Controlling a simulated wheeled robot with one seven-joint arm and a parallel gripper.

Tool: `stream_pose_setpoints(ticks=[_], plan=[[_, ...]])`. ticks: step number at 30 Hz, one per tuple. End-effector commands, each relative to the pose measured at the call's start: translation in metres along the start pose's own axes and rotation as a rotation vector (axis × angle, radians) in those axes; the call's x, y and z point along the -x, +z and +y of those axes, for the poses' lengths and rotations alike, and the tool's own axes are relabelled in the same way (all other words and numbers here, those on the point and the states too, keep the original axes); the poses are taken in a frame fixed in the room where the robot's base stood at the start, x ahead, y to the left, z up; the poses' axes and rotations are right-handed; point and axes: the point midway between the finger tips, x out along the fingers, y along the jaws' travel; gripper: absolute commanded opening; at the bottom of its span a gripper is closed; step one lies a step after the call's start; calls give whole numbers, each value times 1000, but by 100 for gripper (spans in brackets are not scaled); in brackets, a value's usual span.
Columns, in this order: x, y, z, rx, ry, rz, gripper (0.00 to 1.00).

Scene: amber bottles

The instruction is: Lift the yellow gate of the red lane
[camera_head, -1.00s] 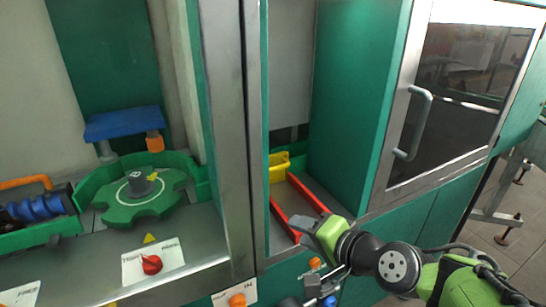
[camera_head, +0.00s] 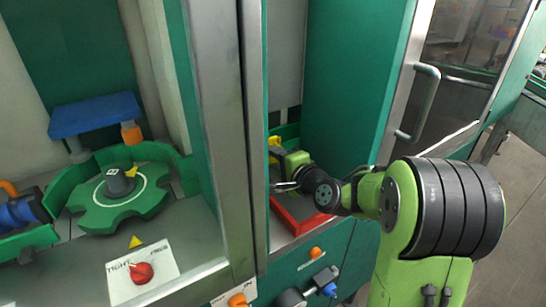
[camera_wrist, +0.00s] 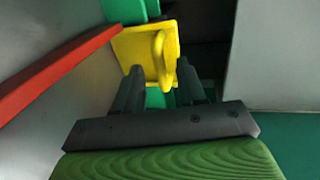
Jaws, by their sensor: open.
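The yellow gate (camera_wrist: 136,45) with its upright handle loop (camera_wrist: 163,58) stands ahead of my gripper (camera_wrist: 162,78) in the wrist view. The two dark fingers are apart, with the lower part of the gate showing between them. I cannot tell whether they touch it. In the head view, only a bit of the yellow gate (camera_head: 274,148) shows beyond my gripper (camera_head: 276,170), inside the bay. The red lane (camera_head: 293,216) lies below and in front of it. One red rail (camera_wrist: 60,68) runs along the left in the wrist view. My arm hides part of the lane.
A steel post (camera_head: 228,130) stands left of the bay, and a green panel (camera_head: 350,85) stands on its right. A glazed door with a handle (camera_head: 420,100) is farther right. Knobs, such as an orange one (camera_head: 315,253), sit below. A green star wheel (camera_head: 122,200) is at left.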

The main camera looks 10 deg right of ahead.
Motion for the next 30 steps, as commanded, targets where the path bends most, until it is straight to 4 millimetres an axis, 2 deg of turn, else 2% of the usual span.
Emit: stream_pose_setpoints(ticks=[4,11,12,20,30], plan=[[-15,0,0,0,1,0,40],[-17,0,0,0,1,1,40],[-17,0,0,0,1,1,39],[-16,0,0,0,1,1,0],[-16,0,0,0,2,1,0]])
